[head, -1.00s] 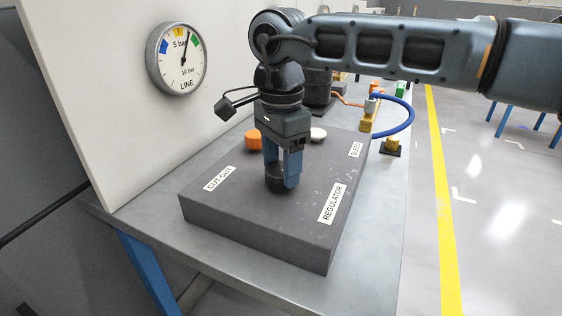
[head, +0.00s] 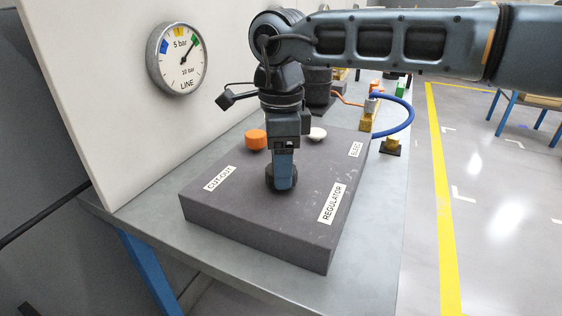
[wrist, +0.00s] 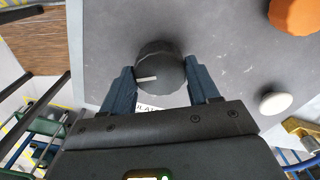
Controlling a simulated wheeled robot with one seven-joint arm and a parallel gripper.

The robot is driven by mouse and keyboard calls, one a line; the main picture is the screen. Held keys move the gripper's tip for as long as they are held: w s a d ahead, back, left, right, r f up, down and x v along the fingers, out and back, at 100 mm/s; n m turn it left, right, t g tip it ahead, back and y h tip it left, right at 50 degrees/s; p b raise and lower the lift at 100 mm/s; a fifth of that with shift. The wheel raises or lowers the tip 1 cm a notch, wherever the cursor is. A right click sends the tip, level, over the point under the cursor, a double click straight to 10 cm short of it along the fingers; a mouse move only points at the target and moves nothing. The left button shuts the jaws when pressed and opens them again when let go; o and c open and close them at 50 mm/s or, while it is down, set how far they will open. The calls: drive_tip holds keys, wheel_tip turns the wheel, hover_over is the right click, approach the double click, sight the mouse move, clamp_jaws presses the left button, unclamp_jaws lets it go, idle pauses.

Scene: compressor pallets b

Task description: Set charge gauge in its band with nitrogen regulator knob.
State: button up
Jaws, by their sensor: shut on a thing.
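The black regulator knob (wrist: 160,68) stands on the dark grey block between my gripper's fingers, its white mark pointing left in the wrist view. My gripper (head: 283,184) points down and is shut on the knob, which is mostly hidden in the head view. The fingers (wrist: 160,90) show on both sides of the knob in the wrist view. The round gauge (head: 176,58), lettered LINE, is on the white panel with blue, yellow and green marks. Its needle points up and right, at about the green mark. I see no gauge lettered charge.
The grey block (head: 230,208) carries CUT-OUT, REGULATOR and BLEED labels. An orange knob (head: 256,140) and a white knob (head: 318,134) stand behind my gripper. A blue hose (head: 408,112) and brass fittings lie at the back right. The right side of the block's top is clear.

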idle(0.3)
drive_tip(key=o, duration=1.1)
drive_tip(key=shift+c, duration=0.2)
drive_tip(key=shift+r, duration=3.95)
